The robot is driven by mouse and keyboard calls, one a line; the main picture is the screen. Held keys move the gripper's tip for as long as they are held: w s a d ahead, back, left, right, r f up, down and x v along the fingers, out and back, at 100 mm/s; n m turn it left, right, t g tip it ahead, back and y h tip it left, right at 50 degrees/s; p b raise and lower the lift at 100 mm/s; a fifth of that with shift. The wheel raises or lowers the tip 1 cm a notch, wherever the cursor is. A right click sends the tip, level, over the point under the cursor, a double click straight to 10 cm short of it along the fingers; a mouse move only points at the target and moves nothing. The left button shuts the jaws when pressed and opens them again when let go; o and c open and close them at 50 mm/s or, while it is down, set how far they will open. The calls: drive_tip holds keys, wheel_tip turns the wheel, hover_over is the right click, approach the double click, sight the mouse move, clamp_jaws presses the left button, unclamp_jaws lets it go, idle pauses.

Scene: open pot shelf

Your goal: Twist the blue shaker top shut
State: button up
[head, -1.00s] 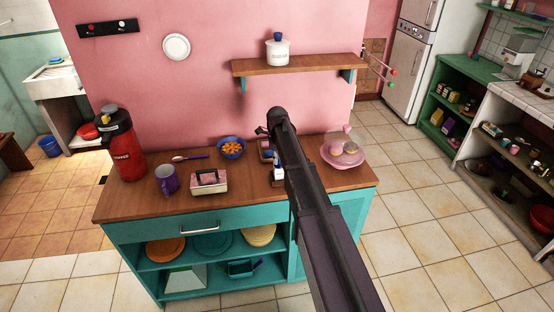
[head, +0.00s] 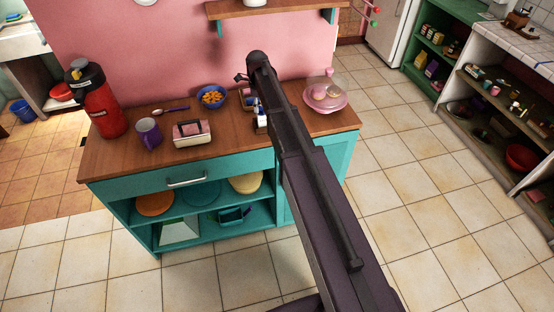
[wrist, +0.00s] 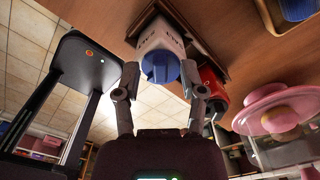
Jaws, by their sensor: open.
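The white shaker (wrist: 163,38) with its ridged blue top (wrist: 160,68) is in the upper middle of the wrist view, standing in a dark holder on the wooden counter. My gripper (wrist: 160,78) is open, with one finger on each side of the blue top in the picture. I cannot tell whether the fingers touch it. A red container (wrist: 212,82) with a dark end is just right of the shaker, close to the right finger. In the head view my arm hides most of the gripper, and only a small white part of the shaker (head: 262,122) shows beside the arm.
A blue bowl (head: 212,107), a cream box (head: 192,140), a purple mug (head: 149,134) and a red flask (head: 101,106) stand left. A wall shelf (head: 270,9) is above.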

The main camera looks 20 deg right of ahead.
sight(261, 111)
drive_tip(key=shift+n, duration=0.3)
drive_tip(key=n, duration=0.4)
drive_tip(key=shift+s+a, duration=0.1)
drive_tip(key=shift+s, duration=0.05)
drive_tip(key=n, duration=0.4)
drive_tip(key=shift+s+n, duration=0.15)
drive_tip(key=shift+n, duration=0.15)
drive_tip(key=n, duration=0.4)
drive_tip(key=shift+s, duration=0.15)
drive_tip(key=n, duration=0.4)
drive_tip(key=shift+s, duration=0.15)
wheel_tip(261, 111, up, 14)
drive_tip(key=p, duration=1.4)
drive_tip(key=s+f+n+b, duration=0.4)
drive_tip(key=s+f+b, duration=0.5)
drive_tip(key=s, duration=0.5)
drive_tip(key=s+f+n+b, duration=0.5)
drive_tip(key=s+f+b, duration=0.4)
drive_tip(key=s, duration=0.5)
drive_tip(key=shift+s+f+b, duration=0.35)
